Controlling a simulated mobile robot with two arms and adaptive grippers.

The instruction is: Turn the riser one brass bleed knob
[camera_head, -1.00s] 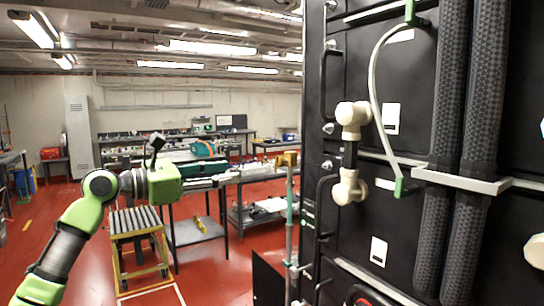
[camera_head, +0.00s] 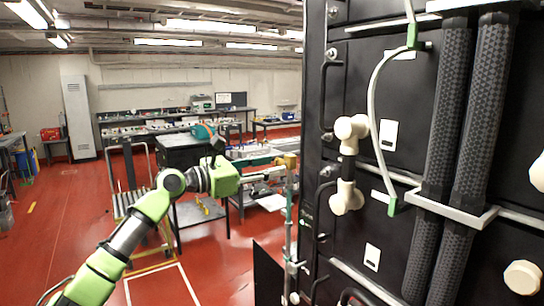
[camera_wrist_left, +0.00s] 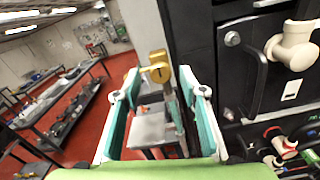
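The brass bleed knob (camera_head: 286,161) sits at the top of a thin upright riser pipe (camera_head: 289,215), just left of the black cabinet. In the left wrist view the brass knob (camera_wrist_left: 157,68) shows between the tips of my two green-lined fingers, with a visible space on each side. My left gripper (camera_head: 268,180) points at the knob from the left; it also shows in the left wrist view (camera_wrist_left: 159,76), open and empty. I cannot tell how far the knob is from the fingertips. My right gripper is not in view.
The tall black cabinet (camera_head: 385,80) stands close on the right, with cream pipe fittings (camera_head: 346,197), black handles and thick black hoses (camera_head: 482,110). A dark panel (camera_head: 268,275) stands low beside the riser. Benches and a slatted cart (camera_head: 130,200) stand behind on red floor.

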